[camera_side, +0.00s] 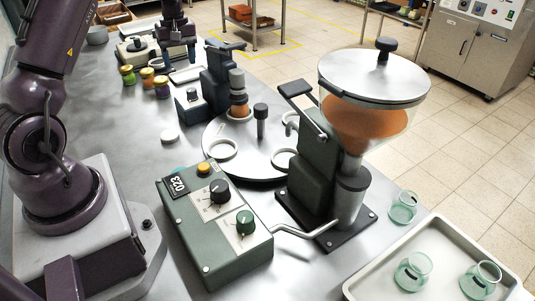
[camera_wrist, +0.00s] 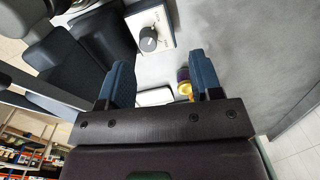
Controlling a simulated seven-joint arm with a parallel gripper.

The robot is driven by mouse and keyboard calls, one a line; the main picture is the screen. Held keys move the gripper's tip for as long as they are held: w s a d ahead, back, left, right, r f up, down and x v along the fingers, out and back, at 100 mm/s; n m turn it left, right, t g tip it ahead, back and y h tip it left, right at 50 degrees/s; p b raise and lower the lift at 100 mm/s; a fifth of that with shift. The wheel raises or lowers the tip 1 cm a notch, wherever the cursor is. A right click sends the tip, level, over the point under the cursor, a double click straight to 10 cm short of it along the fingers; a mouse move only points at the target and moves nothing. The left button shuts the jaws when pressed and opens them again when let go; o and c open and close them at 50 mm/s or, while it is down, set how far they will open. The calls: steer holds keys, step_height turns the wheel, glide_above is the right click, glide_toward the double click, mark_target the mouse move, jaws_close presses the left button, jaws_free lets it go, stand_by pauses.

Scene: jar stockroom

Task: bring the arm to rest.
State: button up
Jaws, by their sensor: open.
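My gripper (camera_wrist: 163,80) is open in the wrist view, with its two blue-grey fingers apart. Nothing is held between them. Beyond the fingers is a white flat piece (camera_wrist: 155,97), and small lidded jars (camera_wrist: 184,85) show partly behind the right finger.
Lidded jars (camera_side: 147,77) stand at the bench's left. A turntable (camera_side: 223,150), a hopper filler (camera_side: 375,85) with orange filling and a green control box (camera_side: 216,225) crowd the middle. Empty glass jars (camera_side: 413,270) stand on and beside a tray (camera_side: 438,228).

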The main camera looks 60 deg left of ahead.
steer(key=s+d+r+m+t, duration=0.1)
steer(key=d+r+m, duration=0.35)
steer(key=d, duration=0.45)
steer(key=s+d+r+m+t, duration=0.1)
steer(key=s+d+r+m, duration=0.1)
steer(key=d+r+m, duration=0.45)
steer(key=s+d+r+m+t, duration=0.2)
steer(key=s+d, duration=0.3)
steer(key=d, duration=0.4)
steer(key=s+d+r+m+t, duration=0.2)
steer(key=s+d+r+m, duration=0.1)
steer(key=d, duration=0.5)
steer(key=shift+s+d+m, duration=0.3)
steer(key=shift+s+d, duration=0.1)
steer(key=shift+s, duration=0.5)
